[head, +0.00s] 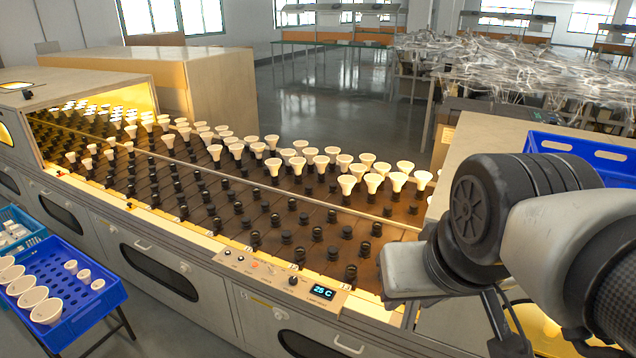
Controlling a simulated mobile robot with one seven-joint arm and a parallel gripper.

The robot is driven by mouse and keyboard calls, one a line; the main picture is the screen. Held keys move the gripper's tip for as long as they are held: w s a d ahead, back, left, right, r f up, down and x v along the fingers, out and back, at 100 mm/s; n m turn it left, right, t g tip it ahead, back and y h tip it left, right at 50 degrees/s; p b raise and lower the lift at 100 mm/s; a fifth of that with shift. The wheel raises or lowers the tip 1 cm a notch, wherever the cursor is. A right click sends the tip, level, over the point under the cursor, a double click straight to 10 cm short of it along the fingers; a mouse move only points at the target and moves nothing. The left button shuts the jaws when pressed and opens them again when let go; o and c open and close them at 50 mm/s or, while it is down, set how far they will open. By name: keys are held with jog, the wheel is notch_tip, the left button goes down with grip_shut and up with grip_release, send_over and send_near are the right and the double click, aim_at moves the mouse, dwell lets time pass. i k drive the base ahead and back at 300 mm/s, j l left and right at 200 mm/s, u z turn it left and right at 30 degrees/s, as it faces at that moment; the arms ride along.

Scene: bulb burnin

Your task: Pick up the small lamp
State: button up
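Small white lamps (84,274) lie in the front blue tray at the lower left, beside a row of larger white lamps (33,297). More small lamps (92,149) stand upright in black sockets at the far left part of the burn-in rack. Larger lamps (348,184) stand in the rack's back rows. My gripper (510,346) is only partly in view at the lower right, below my arm, far from the small lamps in the tray. Its fingertips are not clearly visible, so I cannot tell whether it is open or holding anything.
The rack (225,222) has many empty black sockets in front and a control panel (290,283) reading 25 C. The front blue tray (112,293) stands on dark legs. Another blue crate (560,147) sits at right. My arm hides part of the right side.

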aim_at(98, 285)
jog(key=i, duration=0.55)
jog(key=u, duration=1.8)
jog(key=z, duration=1.55)
jog(key=u, duration=1.55)
jog(key=i, duration=0.35)
